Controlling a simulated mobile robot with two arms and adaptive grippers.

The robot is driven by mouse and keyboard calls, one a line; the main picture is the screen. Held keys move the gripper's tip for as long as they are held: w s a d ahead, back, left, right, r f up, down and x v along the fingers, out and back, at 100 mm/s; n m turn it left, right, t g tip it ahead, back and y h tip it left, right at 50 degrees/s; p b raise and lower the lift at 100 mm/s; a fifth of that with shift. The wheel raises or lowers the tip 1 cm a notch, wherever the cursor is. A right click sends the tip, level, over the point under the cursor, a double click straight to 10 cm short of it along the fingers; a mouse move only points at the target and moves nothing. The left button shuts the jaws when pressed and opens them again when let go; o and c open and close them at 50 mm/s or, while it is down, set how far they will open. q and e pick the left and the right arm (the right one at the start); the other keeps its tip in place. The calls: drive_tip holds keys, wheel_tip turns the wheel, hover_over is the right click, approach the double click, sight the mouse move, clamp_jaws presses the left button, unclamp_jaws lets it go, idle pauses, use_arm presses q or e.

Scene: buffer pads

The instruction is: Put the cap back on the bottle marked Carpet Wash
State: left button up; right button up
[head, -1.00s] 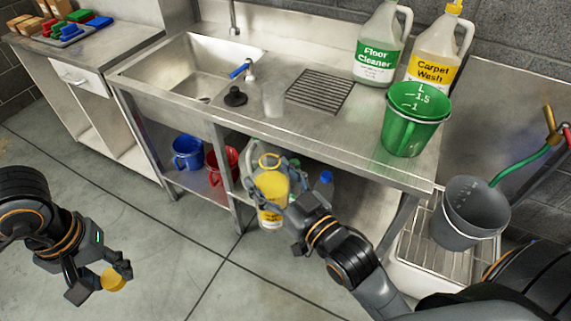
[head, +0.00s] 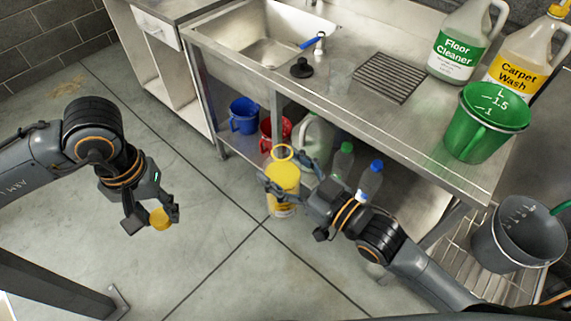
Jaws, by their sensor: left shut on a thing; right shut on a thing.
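My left gripper (head: 156,207) is shut on a small round yellow cap (head: 160,219), held above the open floor at the left. My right gripper (head: 290,187) is shut on a yellow bottle (head: 283,206). The bottle is roughly upright in front of the counter's lower shelf, with a yellow ring (head: 282,153) at its top. I cannot read its label, and the gripper fingers hide part of it. The cap and bottle are well apart. A large jug marked Carpet Wash (head: 521,68) stands on the counter at the right, with a yellow top on it.
A Floor Cleaner jug (head: 461,45) and green measuring bucket (head: 486,122) are on the steel counter (head: 340,100). Blue (head: 243,116) and red (head: 275,131) buckets and several bottles are below. A grey bucket (head: 519,235) is at the right. The floor between my grippers is clear.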

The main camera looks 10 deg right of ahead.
use_arm(q)
drive_tip(key=w+d+r, duration=0.6)
drive_tip(key=d+r, duration=0.1)
drive_tip(key=d, duration=0.4)
wheel_tip(320, 180, up, 9)
hover_over(282, 146)
drive_tip(key=shift+w+a, duration=0.2)
drive_tip(key=shift+a, duration=0.2)
drive_tip(key=shift+s+d+r, duration=0.1)
drive_tip(key=shift+d+r, duration=0.3)
drive_tip(key=shift+d, duration=0.05)
drive_tip(key=shift+f, duration=0.1)
drive_tip(key=shift+f, duration=1.9)
drive_tip(key=shift+f, duration=0.9)
drive_tip(key=shift+f, duration=0.55)
